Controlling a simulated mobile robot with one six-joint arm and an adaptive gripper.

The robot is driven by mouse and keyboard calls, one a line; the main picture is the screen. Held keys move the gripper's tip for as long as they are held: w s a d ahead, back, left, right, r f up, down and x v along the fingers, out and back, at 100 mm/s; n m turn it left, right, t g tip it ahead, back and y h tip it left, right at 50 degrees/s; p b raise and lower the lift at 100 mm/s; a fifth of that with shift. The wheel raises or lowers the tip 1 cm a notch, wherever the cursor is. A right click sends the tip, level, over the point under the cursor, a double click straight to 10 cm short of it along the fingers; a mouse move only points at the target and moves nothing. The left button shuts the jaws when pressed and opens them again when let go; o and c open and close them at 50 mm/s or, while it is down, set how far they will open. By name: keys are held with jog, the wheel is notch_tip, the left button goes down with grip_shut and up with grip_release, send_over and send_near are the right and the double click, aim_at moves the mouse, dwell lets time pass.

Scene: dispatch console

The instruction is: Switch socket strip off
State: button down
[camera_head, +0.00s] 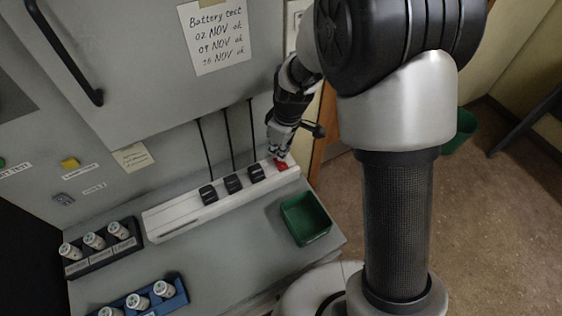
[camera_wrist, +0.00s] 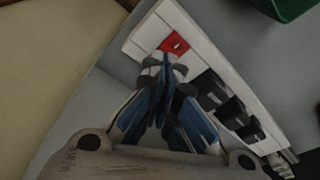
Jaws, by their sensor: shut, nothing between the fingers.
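The white socket strip (camera_head: 178,216) lies along the back of the grey console top in the head view. It also shows in the wrist view (camera_wrist: 146,35). Several black plugs (camera_head: 233,183) with cords sit in it. A red rocker switch (camera_head: 282,164) is at its right end. In the wrist view the red switch (camera_wrist: 174,45) lies just beyond my fingertips. My gripper (camera_head: 280,152) is shut and empty, its tips (camera_wrist: 166,62) at the near edge of the switch. I cannot tell whether they touch it. Part of the switch is hidden by the fingers.
A green bin (camera_head: 306,218) stands in front of the strip's right end. A dark rack (camera_head: 103,250) and a blue rack (camera_head: 150,301) hold white containers at the left. A cabinet front with a black handle (camera_head: 62,52) rises behind. Console top between strip and blue rack is clear.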

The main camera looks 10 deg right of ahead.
jog(key=shift+f+b, duration=0.8)
jog(key=shift+f, duration=0.15)
dwell(0.4)
jog(key=shift+r+p, duration=2.35)
jog(key=shift+r, duration=1.15)
jog(key=shift+s+d+r, duration=0.15)
jog(key=s+d+r+m+t+b, duration=0.2)
jog(key=s+d+r+m, duration=0.3)
jog(key=s+r, duration=0.55)
jog(key=s+d+r+m+b, duration=0.1)
jog(key=s+d+r+m, duration=0.1)
jog(key=s, duration=0.4)
jog(key=s+d+r+m+t+h+b, duration=0.1)
jog(key=s+d+m+b, duration=0.1)
jog(key=s, duration=0.5)
jog(key=shift+d+r+m, duration=0.2)
jog(key=shift+r+m, duration=0.2)
jog(key=shift+m, duration=0.4)
